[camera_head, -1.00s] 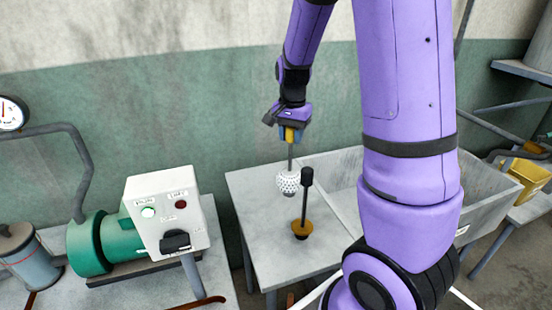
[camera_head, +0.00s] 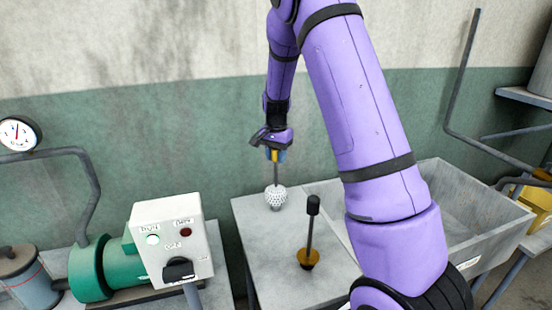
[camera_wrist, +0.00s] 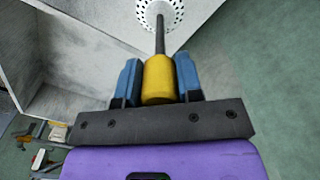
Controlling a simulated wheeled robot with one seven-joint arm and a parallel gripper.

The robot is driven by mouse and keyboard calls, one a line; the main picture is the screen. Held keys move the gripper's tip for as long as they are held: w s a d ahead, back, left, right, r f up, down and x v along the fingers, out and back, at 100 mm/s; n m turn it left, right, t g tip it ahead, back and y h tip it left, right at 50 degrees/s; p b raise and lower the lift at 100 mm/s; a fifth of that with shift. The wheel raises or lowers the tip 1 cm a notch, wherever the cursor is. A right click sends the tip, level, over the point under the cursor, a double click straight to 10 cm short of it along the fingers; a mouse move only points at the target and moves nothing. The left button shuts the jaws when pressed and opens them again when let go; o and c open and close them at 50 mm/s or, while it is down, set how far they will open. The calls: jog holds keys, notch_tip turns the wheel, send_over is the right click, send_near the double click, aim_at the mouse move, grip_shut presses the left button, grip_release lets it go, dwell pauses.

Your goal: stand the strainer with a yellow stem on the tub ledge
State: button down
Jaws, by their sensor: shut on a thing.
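The strainer is a white perforated ball (camera_head: 276,196) on a thin grey stem with a yellow grip at its top. My gripper (camera_head: 275,152) is shut on the yellow part and holds the strainer upright, ball down. The ball is at the back left of the grey ledge (camera_head: 255,237) beside the tub; I cannot tell whether it touches the surface. In the wrist view the yellow grip (camera_wrist: 159,80) sits between the two blue fingers (camera_wrist: 157,82), and the ball (camera_wrist: 160,12) is partly cut off at the top.
A black-handled tool with an orange-yellow base (camera_head: 309,258) stands on the ledge, in front of and right of the strainer. The grey tub (camera_head: 470,215) is to the right, partly behind my arm. A white control box (camera_head: 172,240) and green motor (camera_head: 92,270) stand left.

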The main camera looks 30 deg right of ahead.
jog(key=shift+f, duration=0.55)
jog(key=c, duration=0.8)
grip_release()
